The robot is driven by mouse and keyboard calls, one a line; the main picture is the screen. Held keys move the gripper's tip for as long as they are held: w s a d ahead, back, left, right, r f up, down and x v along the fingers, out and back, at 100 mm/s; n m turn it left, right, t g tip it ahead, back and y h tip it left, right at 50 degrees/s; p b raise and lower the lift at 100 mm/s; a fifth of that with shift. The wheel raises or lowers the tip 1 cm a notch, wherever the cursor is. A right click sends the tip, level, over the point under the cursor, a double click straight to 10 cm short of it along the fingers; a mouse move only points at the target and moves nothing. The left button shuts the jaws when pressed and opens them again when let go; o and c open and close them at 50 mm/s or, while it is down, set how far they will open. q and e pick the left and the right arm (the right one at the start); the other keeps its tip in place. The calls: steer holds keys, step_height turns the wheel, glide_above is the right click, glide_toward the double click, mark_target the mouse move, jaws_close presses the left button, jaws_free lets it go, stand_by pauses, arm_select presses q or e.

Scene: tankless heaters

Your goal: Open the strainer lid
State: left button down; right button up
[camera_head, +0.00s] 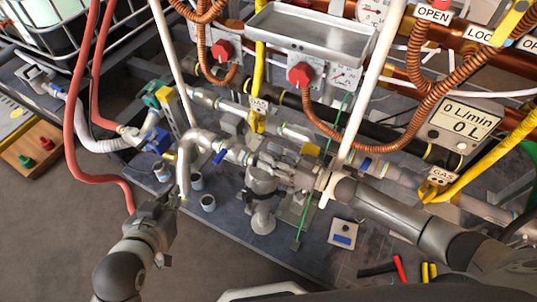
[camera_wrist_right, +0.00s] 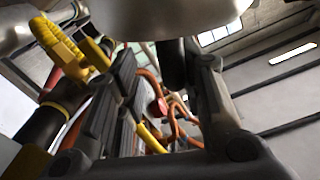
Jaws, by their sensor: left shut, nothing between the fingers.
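A silver metal fitting that looks like the strainer (camera_head: 262,186) stands on the pipe run at the centre of the head view, with a rounded end (camera_head: 262,222) at its bottom. I cannot tell which part is its lid. My right gripper (camera_head: 285,168) is beside its upper right; its fingers partly hide the pipe there. In the right wrist view, the right gripper's fingers (camera_wrist_right: 165,100) are spread apart, with a large blurred silver surface (camera_wrist_right: 165,12) just above them. My left gripper (camera_head: 176,196) is shut and empty, left of the strainer near a bent grey pipe (camera_head: 186,160).
A red hose (camera_head: 75,110) hangs at left. A white pole (camera_head: 370,85) rises near the right gripper. Valves, copper hoses and gauges fill the back.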

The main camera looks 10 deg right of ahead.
steer(key=v, duration=1.1)
